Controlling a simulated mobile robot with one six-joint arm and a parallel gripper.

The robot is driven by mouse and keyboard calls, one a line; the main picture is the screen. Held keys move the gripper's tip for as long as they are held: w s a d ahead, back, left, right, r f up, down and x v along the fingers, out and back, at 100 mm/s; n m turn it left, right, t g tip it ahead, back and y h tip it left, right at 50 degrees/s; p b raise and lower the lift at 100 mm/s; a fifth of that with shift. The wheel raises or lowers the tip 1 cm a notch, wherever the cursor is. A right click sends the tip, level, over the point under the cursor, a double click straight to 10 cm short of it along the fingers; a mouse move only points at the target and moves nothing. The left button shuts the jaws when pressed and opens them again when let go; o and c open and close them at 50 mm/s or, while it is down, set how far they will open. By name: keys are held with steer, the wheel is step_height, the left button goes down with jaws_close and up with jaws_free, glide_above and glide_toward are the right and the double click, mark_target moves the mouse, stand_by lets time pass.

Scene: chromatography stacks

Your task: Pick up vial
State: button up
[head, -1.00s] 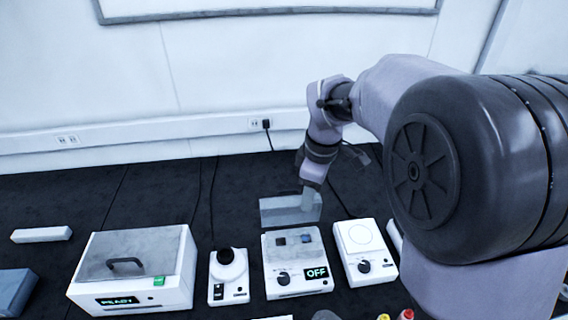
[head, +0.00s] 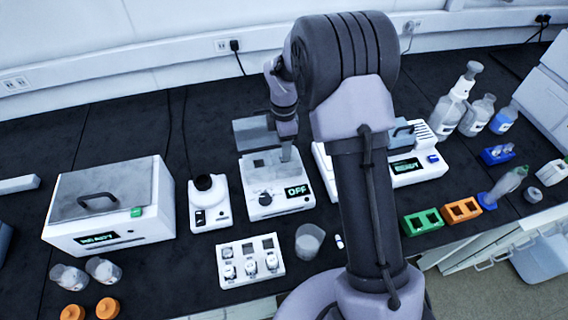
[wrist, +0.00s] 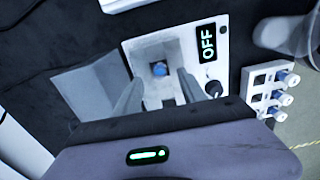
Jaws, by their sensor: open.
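A vial with a blue cap (wrist: 160,69) sits in a well on top of the white device with the OFF display (wrist: 207,42), seen from above in the wrist view. My gripper (wrist: 160,76) is open, with one finger on each side of the vial cap in that view; I cannot tell how far above it the fingertips are. In the head view my gripper (head: 286,153) is over the back right part of the same white device (head: 262,205). The vial is hidden there.
A white rack (head: 225,277) with several vials stands in front of the device, near a clear beaker (head: 309,241). A stirrer-like unit (head: 208,205) and a lidded READY box (head: 110,205) stand to the left. The device's raised grey lid (wrist: 92,88) is beside my gripper.

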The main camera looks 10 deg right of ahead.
step_height(320, 180, down, 3)
steer(key=shift+f+b, duration=0.1)
steer(key=shift+b, duration=0.25)
steer(key=shift+r, duration=0.2)
steer(key=shift+c, duration=0.4)
jaws_close()
